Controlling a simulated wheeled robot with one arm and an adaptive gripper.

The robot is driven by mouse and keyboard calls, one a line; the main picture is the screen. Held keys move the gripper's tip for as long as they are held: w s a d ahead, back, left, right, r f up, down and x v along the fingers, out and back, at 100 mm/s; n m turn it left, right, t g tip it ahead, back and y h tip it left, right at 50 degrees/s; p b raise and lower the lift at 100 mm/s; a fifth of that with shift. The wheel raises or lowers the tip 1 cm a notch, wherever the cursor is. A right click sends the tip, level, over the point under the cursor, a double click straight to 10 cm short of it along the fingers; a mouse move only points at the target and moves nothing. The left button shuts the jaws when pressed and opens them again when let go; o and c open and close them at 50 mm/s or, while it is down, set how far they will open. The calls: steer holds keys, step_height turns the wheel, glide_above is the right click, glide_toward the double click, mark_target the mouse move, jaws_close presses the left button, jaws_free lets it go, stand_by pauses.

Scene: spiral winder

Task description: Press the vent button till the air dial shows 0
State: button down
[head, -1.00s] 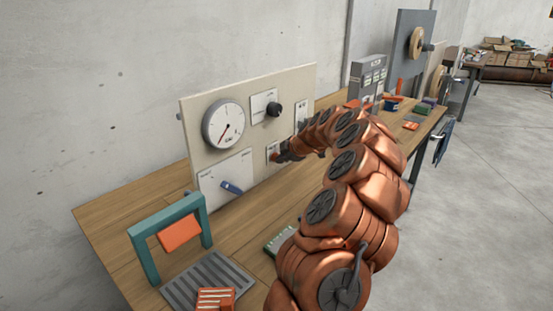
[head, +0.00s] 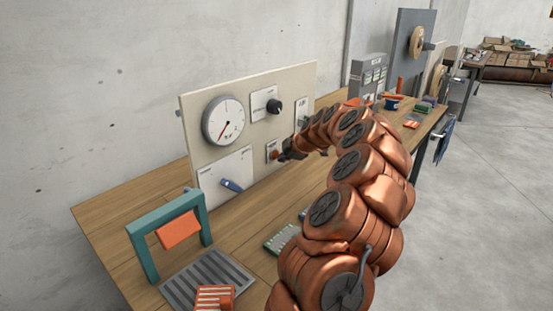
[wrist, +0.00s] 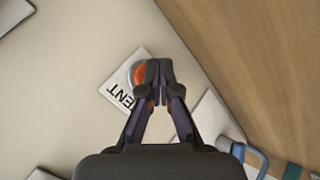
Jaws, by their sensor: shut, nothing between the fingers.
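The air dial (head: 223,120) is a round white gauge on the upright beige panel (head: 190,118). Its red needle points down and slightly left; the numbers are too small to read. The vent button (wrist: 139,76) is round and orange-red on a white plate lettered "ENT" in the wrist view, partly hidden by my fingertips. It also shows as a small red spot in the head view (head: 274,155). My gripper (wrist: 160,72) is shut and empty, its tips over the button's right edge. In the head view my gripper (head: 284,156) is just right of the button; contact cannot be told.
A black knob (head: 274,106) sits above the button, and a blue lever (head: 231,185) is at lower left on the panel. A teal frame with an orange flap (head: 180,230) stands on the wooden table (head: 110,215). A green board (head: 281,239) lies beside my arm.

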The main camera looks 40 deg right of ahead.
steer(key=shift+s+b, duration=0.4)
steer(key=shift+s+d+f, duration=0.1)
steer(key=shift+s, duration=0.05)
steer(key=s+b, duration=0.3)
steer(key=b, duration=0.1)
steer(key=shift+s+d+f, duration=0.1)
steer(key=shift+s+d, duration=0.05)
steer(key=shift+s, duration=0.25)
steer(key=shift+s+b, duration=0.4)
steer(key=shift+s, duration=0.1)
steer(key=shift+r, duration=0.2)
stand_by(0.4)
